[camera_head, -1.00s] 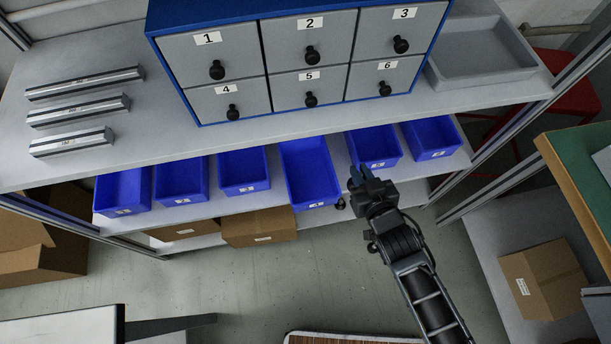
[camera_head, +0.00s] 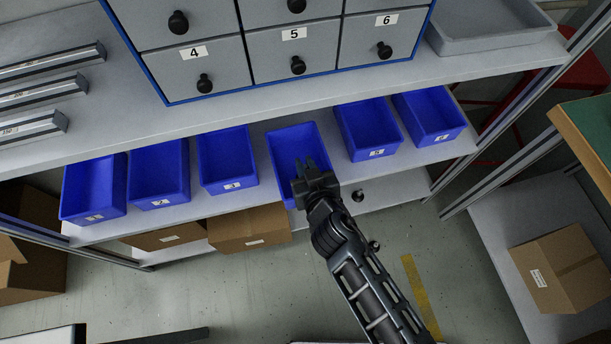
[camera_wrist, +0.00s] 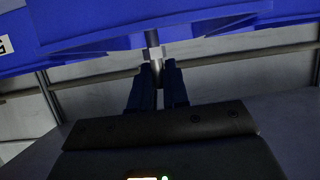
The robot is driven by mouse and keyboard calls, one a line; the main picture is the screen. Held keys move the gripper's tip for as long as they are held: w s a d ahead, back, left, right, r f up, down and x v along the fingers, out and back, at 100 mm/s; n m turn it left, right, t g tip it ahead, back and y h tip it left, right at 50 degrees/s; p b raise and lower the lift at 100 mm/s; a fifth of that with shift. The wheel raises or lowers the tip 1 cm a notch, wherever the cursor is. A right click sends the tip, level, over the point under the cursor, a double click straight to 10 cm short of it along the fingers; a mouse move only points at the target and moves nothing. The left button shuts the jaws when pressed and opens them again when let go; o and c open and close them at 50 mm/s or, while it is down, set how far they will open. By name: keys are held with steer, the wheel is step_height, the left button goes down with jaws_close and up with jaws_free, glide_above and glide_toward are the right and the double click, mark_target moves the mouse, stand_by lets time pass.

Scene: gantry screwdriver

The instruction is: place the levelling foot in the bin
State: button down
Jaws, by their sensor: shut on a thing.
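My gripper (camera_head: 308,170) is over the front part of a blue bin (camera_head: 288,140), the fourth from the left, which juts out further than its neighbours. In the wrist view my gripper (camera_wrist: 157,78) is shut on a thin metal stud with a nut, the levelling foot (camera_wrist: 153,40). The stud stands between the fingertips and overlaps the blue bin wall behind it. The foot's far end is hidden, and I cannot make the foot out in the head view. I cannot tell whether it touches the bin.
Several other numbered blue bins (camera_head: 222,160) stand on the same shelf, either side. The worktop (camera_head: 200,118) with the drawer cabinet (camera_head: 250,48) overhangs behind. A small dark round thing (camera_head: 358,195) shows below the bins. Cardboard boxes (camera_head: 250,230) sit lower down.

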steer(key=shift+f+b, duration=1)
steer(key=shift+f, duration=0.95)
steer(key=shift+f, duration=0.1)
steer(key=c, duration=1.1)
jaws_free()
steer(key=shift+r, duration=0.2)
steer(key=v, duration=1.2)
steer(key=shift+p, duration=0.4)
